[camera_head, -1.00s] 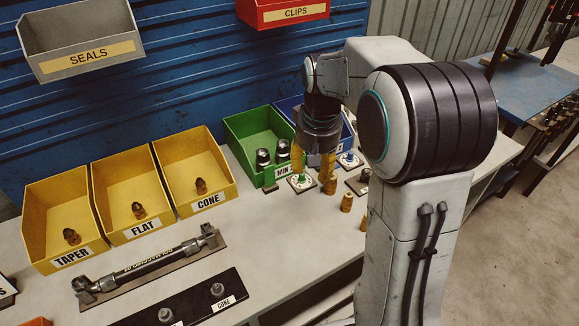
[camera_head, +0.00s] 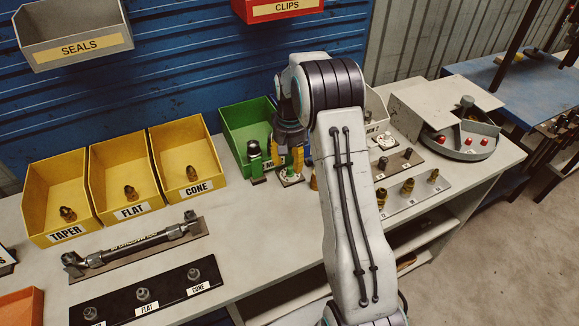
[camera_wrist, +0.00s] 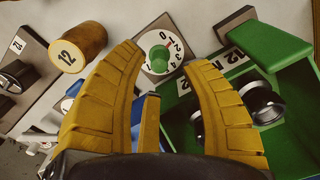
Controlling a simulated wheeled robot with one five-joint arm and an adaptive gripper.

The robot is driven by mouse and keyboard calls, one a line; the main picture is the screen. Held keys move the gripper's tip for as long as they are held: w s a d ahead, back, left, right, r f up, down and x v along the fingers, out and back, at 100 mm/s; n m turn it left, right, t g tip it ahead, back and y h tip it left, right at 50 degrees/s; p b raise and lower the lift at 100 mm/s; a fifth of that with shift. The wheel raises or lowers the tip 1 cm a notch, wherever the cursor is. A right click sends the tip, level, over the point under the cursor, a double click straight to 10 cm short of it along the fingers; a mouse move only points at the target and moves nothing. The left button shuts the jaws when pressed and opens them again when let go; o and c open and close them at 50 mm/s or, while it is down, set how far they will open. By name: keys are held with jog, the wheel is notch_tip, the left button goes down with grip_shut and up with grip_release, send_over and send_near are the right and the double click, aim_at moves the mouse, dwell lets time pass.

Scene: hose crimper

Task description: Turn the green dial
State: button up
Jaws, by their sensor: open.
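In the head view my gripper (camera_head: 289,160) points down over the dial's plate (camera_head: 291,180), and the fingers partly hide the knob.
A green bin (camera_head: 240,130) with dark fittings stands close beside the dial; its green wall (camera_wrist: 285,95) is right of my finger in the wrist view. A brass cylinder marked 12 (camera_wrist: 82,45) stands to the left. Yellow bins (camera_head: 120,195) are farther left.

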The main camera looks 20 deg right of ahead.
aim_at(290, 166)
jog(key=shift+f, duration=1.65)
jog(key=shift+r, duration=0.1)
grip_shut()
